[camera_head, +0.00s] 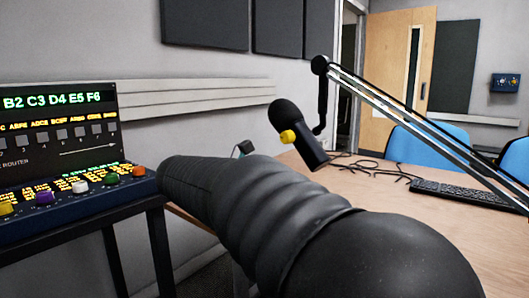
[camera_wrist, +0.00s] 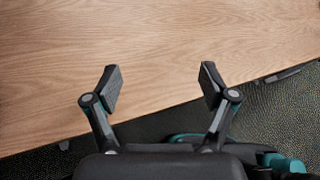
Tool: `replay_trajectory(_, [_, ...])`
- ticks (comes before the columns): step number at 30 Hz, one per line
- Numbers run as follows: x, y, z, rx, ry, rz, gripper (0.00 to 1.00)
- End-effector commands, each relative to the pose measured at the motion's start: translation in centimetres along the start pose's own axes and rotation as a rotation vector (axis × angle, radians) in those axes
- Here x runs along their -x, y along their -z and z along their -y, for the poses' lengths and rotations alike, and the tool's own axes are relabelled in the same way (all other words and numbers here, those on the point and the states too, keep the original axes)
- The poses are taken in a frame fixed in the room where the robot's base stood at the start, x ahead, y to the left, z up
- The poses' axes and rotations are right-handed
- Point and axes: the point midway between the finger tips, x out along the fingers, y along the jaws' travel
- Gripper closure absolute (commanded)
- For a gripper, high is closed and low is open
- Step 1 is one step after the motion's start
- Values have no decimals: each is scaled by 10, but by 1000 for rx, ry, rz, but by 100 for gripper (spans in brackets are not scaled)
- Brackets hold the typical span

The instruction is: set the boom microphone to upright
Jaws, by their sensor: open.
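The boom microphone (camera_head: 311,152) is black and hangs over the table at the end of a metal boom arm (camera_head: 420,130). It is tilted, with its rounded foam head up to the left and its body slanting down to the right. A yellow knob (camera_head: 287,137) sits on its side. A dark bracket (camera_head: 321,100) links it to the boom tip. My gripper (camera_wrist: 161,84) is open and empty over the table edge in the wrist view. The gripper is not seen in the head view, where my arm fills the foreground; the microphone is not in the wrist view.
The wooden table (camera_head: 400,230) carries a keyboard (camera_head: 465,193) and loose dark cables (camera_head: 365,168). Blue chairs (camera_head: 425,150) are behind the table. The table under my gripper is bare.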

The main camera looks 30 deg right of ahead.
Motion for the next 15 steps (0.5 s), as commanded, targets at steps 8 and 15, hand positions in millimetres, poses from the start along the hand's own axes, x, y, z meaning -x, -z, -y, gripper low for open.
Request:
replay_trajectory(8, [27, -72, -43, 411, 238, 274, 17])
replay_trajectory(15, [29, -86, -49, 489, 304, 319, 17])
